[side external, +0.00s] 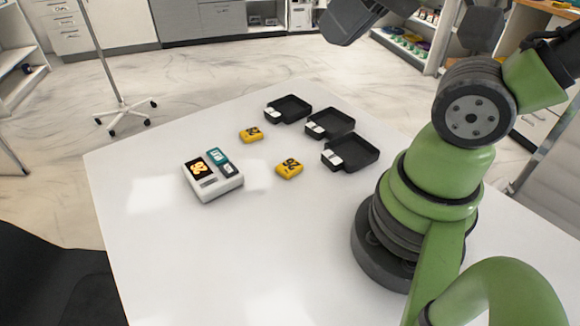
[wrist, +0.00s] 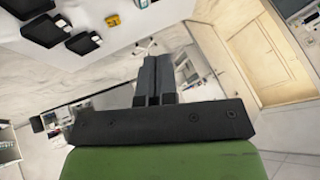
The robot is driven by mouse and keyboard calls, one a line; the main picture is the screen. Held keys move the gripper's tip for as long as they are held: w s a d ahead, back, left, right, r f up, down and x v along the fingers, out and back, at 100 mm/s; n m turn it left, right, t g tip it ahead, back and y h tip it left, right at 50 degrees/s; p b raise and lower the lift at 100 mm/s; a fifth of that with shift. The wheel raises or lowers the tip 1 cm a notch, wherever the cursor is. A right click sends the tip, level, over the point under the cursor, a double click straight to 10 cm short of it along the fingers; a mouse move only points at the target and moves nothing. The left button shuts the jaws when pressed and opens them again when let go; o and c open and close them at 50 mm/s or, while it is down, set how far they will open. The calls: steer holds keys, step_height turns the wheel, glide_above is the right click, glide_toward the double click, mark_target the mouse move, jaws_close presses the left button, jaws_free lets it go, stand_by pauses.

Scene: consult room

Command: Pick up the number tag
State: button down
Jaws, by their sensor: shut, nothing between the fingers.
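Two yellow number tags with dark digits lie flat on the white table in the side external view. One tag (side external: 251,135) is farther back, and the other tag (side external: 289,169) is nearer; I cannot read their digits with certainty. In the wrist view a yellow tag (wrist: 112,20) shows small at the top, well away from the fingers. My gripper (wrist: 153,62) is shut and empty, with its two dark fingers together. It is raised away from the tags. In the side external view only a dark part of my arm's end shows at the top edge, and the fingertips are not visible.
A white device (side external: 206,190) with a dark screen and orange digits sits left of the tags. Three black trays with white labels stand behind and right: the back tray (side external: 296,104), middle tray (side external: 337,120) and front tray (side external: 358,152). The table's (side external: 200,260) front is clear.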

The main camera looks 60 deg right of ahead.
steer(key=c, duration=1.8)
jaws_free()
steer(key=shift+c, duration=0.2)
steer(key=o, duration=1.5)
steer(key=g+h, duration=0.2)
steer(key=g, duration=0.4)
glide_above(290, 166)
steer(key=s, duration=0.1)
steer(key=shift+n, duration=0.4)
step_height(290, 166, down, 24)
steer(key=shift+a+f, duration=0.1)
steer(key=shift+t, duration=0.3)
steer(key=shift+w+f, duration=0.25)
steer(key=shift+f, duration=1.45)
steer(key=shift+w+f, duration=0.2)
steer(key=shift+f, duration=1.5)
